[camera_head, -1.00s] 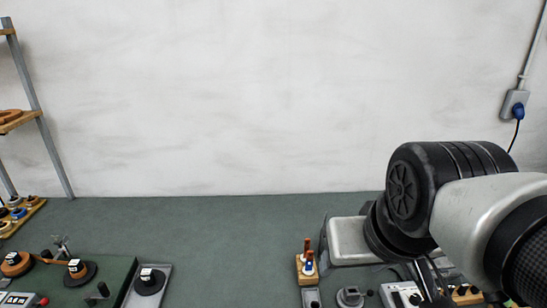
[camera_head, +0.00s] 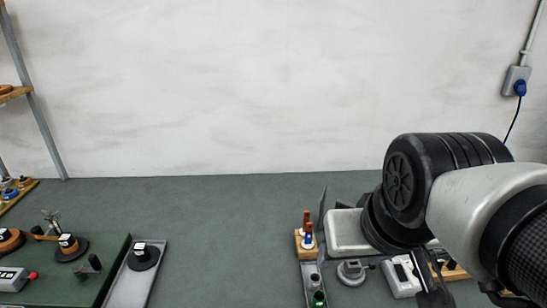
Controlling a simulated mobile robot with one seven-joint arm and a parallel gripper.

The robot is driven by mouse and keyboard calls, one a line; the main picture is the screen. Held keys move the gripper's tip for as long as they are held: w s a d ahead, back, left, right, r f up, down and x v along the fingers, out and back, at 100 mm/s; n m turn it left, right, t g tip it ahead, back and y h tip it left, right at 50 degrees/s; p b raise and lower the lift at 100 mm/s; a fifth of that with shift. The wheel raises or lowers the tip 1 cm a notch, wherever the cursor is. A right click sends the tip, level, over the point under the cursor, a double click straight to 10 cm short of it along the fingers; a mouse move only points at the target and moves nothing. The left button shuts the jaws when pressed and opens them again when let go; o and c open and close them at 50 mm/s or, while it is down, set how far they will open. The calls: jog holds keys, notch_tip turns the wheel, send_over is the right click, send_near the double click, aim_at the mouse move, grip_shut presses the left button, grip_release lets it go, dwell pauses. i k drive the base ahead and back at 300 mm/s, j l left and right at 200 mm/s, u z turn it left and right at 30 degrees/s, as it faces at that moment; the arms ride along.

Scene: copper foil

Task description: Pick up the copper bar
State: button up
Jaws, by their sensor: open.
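I cannot make out a separate copper bar in this view. A copper-coloured strip (camera_head: 44,237) runs between two dark spools on the green board at the lower left. My arm (camera_head: 455,200) fills the right side, over the bench, and hides part of what lies under and behind it. I cannot make out my gripper's fingertips.
A wooden block (camera_head: 306,246) with upright handled tools stands left of my arm. A round grey part (camera_head: 351,271) and a white device (camera_head: 402,275) lie below it. A grey tray (camera_head: 132,283) borders the green board (camera_head: 112,254). The bench middle is clear.

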aim_at(306, 218)
jog(key=k+j+z, duration=0.25)
jog(key=j, duration=0.25)
jog(key=k+j+z, duration=0.35)
jog(key=z, duration=0.35)
